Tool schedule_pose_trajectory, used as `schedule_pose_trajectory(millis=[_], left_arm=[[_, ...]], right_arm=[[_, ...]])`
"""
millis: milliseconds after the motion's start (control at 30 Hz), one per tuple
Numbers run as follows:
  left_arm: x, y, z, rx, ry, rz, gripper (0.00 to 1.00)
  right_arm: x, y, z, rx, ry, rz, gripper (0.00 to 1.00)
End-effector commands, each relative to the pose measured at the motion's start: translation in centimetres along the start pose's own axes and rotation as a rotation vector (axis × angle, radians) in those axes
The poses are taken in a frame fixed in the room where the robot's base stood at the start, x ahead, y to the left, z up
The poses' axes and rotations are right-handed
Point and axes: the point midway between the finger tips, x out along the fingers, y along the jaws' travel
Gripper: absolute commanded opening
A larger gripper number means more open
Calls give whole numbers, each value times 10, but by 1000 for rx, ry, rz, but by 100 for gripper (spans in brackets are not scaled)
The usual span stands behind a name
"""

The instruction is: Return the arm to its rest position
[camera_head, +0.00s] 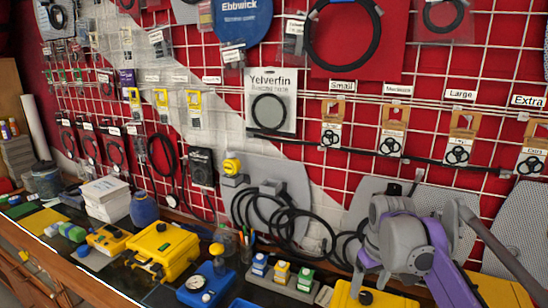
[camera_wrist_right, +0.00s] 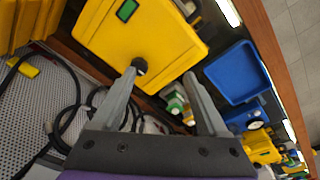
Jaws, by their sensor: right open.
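My right arm, grey and purple, comes in from the right in the head view, with its gripper (camera_head: 370,280) low in front of the panel. In the wrist view the right gripper (camera_wrist_right: 160,77) has two grey fingers spread apart, with nothing held between them. A yellow case (camera_wrist_right: 165,45) with a black knob and a green display lies beyond the fingertips. One fingertip overlaps the knob in the picture; I cannot tell whether they touch. In the head view that case (camera_head: 345,294) is partly cut off by the bottom edge. My left gripper is not in view.
A red wall panel with a white wire grid (camera_head: 220,110) carries hanging hoses and packets. Black hoses (camera_head: 290,225) loop in front of it. The bench holds a yellow toolbox (camera_head: 162,252), a blue device (camera_head: 207,287) and small bottles. An empty blue tray (camera_wrist_right: 238,72) shows in the wrist view.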

Motion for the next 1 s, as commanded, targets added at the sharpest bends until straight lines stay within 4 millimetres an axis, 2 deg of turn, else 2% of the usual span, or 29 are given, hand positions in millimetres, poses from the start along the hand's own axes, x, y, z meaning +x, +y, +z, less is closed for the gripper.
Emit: schedule_pose_trajectory(millis=[33,167,400,500,600,767,1000], left_arm=[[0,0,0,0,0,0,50],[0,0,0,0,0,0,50],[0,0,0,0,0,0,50],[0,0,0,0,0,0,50],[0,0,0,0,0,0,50],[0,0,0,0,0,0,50],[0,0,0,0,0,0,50]], right_arm=[[4,-12,18,16,26,8,76],[20,-38,61,70,99,24,76],[70,-84,150,170,238,36,76],[93,-98,182,202,285,34,76],[112,-107,204,228,320,31,76],[126,-114,221,248,348,28,76],[127,-115,222,251,351,27,76]])
